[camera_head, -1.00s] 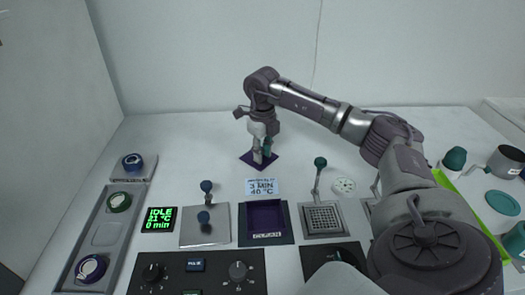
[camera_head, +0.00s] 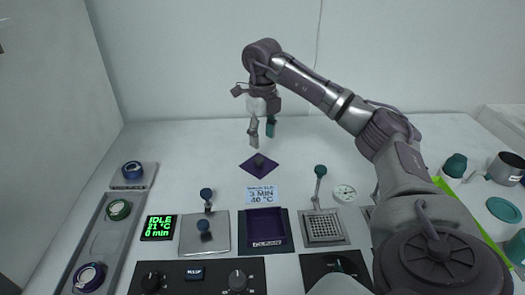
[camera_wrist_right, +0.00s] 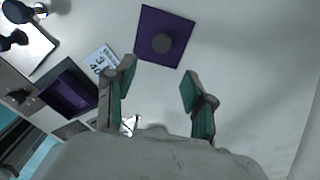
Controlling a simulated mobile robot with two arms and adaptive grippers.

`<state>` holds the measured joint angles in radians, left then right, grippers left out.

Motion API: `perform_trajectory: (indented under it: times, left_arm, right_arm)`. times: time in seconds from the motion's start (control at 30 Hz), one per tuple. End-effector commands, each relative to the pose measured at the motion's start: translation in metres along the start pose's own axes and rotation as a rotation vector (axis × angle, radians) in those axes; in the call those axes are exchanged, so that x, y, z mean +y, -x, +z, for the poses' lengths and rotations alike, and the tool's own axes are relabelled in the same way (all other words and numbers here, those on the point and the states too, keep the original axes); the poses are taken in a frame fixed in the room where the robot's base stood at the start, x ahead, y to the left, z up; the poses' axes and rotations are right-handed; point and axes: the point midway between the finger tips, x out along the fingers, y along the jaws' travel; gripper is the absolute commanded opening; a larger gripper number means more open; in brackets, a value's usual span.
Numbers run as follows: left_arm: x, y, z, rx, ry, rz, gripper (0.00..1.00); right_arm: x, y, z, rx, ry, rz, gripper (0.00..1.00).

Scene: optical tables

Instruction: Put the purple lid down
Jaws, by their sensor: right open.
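The purple lid (camera_head: 251,167) lies flat on the white table behind the small printed card, with a dark round knob on top. It also shows in the right wrist view (camera_wrist_right: 178,29), flat on the table and clear of the fingers. My right gripper (camera_head: 262,134) is open and empty above the lid, apart from its knob. Its two teal-padded fingers also show spread wide in the right wrist view (camera_wrist_right: 153,95). My left gripper is not in view.
A purple open box (camera_head: 265,227) stands in front of the card (camera_head: 262,194). A metal plate with blue knobs (camera_head: 205,232) is to its left, a perforated tray (camera_head: 324,229) to its right.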

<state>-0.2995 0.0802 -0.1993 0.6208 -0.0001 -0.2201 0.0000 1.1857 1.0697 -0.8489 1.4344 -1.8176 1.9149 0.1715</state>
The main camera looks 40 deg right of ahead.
Motion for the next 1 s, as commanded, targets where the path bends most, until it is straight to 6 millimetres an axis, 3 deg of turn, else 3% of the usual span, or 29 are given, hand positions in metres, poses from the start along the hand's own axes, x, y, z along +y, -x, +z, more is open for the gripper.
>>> perform_trajectory:
  times: [0.1,0.23,0.87,1.0]
  left_arm:
    - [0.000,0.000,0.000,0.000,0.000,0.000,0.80]
    - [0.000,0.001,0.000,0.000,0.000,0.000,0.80]
    - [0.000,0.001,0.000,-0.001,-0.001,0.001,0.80]
    - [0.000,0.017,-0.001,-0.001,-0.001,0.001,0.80]
  right_arm:
    - [0.000,0.021,0.001,-0.002,0.000,0.001,0.54]
    - [0.001,0.033,0.001,0.000,0.001,0.001,0.54]
    - [0.000,0.036,0.000,0.001,0.000,0.001,0.54]
    - [0.000,0.053,0.000,0.000,0.000,0.001,0.54]
